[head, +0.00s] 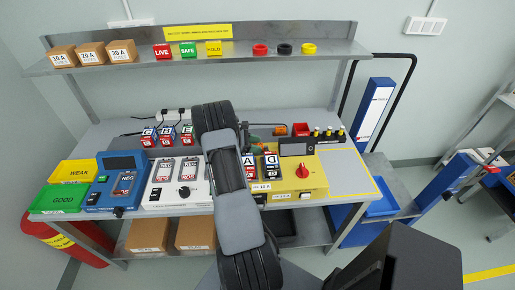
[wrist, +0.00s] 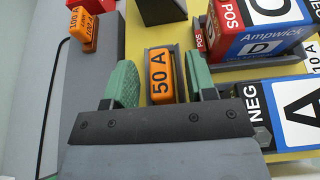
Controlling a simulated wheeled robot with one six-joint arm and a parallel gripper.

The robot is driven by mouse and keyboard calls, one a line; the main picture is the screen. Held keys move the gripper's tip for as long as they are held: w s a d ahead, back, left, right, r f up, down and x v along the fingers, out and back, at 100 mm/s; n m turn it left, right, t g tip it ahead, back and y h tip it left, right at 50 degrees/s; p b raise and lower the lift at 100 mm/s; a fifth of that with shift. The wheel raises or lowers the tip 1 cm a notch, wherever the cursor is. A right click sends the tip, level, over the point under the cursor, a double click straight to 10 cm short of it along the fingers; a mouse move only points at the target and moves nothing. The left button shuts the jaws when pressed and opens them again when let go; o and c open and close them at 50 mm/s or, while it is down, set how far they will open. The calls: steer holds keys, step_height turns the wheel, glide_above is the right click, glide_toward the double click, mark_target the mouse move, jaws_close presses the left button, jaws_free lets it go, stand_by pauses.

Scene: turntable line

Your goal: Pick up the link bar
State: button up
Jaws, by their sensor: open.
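An orange bar marked 50 A (wrist: 160,77) sits upright in a narrow grey holder in the wrist view; it looks like a link bar. My gripper (wrist: 163,84) is open, with one green finger pad on each side of the bar. A gap shows on at least the left side, and I cannot tell whether the pads touch it. Another orange bar, marked 100 A (wrist: 84,27), lies at the upper left; an orange piece (head: 280,129) also shows in the head view. My arm hides much of the workspace there.
Battery blocks marked A (wrist: 302,108) and D (wrist: 262,45) stand close right of my gripper on the yellow panel (head: 318,165). A red box (head: 301,129) and a dark screen (head: 296,147) stand nearby. The blue tester (head: 122,183) and green tray (head: 55,199) are left.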

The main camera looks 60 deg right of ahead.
steer(key=shift+s+d, duration=0.1)
steer(key=shift+s, duration=0.1)
jaws_close()
stand_by(0.3)
steer(key=shift+w, duration=0.1)
